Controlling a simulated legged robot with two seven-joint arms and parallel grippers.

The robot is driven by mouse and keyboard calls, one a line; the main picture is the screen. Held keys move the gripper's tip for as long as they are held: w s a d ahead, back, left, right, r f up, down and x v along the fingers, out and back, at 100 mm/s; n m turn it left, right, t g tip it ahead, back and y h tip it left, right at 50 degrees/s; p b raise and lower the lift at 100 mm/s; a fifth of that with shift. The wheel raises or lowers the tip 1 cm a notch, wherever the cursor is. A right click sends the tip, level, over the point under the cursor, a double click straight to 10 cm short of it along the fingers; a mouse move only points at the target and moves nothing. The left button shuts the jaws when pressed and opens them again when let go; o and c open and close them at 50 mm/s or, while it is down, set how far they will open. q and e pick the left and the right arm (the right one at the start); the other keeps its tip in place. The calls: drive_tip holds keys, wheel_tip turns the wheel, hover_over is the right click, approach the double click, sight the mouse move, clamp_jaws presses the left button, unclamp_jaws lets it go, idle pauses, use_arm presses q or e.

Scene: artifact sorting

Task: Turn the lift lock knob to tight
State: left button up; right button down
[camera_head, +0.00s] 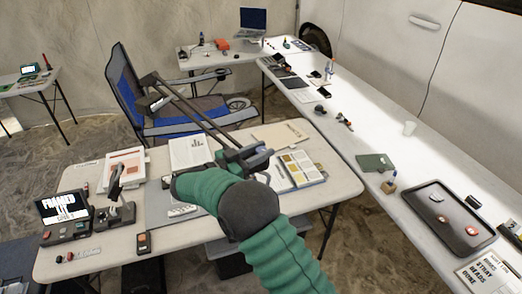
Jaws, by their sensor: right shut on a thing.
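My right gripper (243,154) is at the lower end of a dark stand with two long bars (196,108), over the near table. My green-sleeved right arm comes up from the bottom of the view to it. The gripper is shut on a small part at the stand. My wrist and the gripper cover most of that part. I cannot make out the lift lock knob's shape or its turn position. A dark head piece (151,98) sits at the bars' upper left end. My left gripper is not in view.
The near table (75,178) holds papers, a small screen (62,207), a dark joystick-like device (115,211) and an open booklet (301,167). A blue folding chair (122,82) stands behind.

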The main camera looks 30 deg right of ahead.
drive_tip(key=shift+r, duration=0.3)
drive_tip(key=c, duration=1.4)
unclamp_jaws()
drive_tip(key=o, duration=0.3)
drive_tip(key=shift+f, duration=0.2)
drive_tip(key=shift+o, duration=0.2)
drive_tip(key=shift+a+f, duration=0.1)
drive_tip(key=shift+a, duration=0.25)
drive_tip(key=a+b, duration=0.3)
drive_tip(key=a, duration=1.3)
drive_tip(key=shift+s+a, duration=0.15)
drive_tip(key=shift+s, duration=0.3)
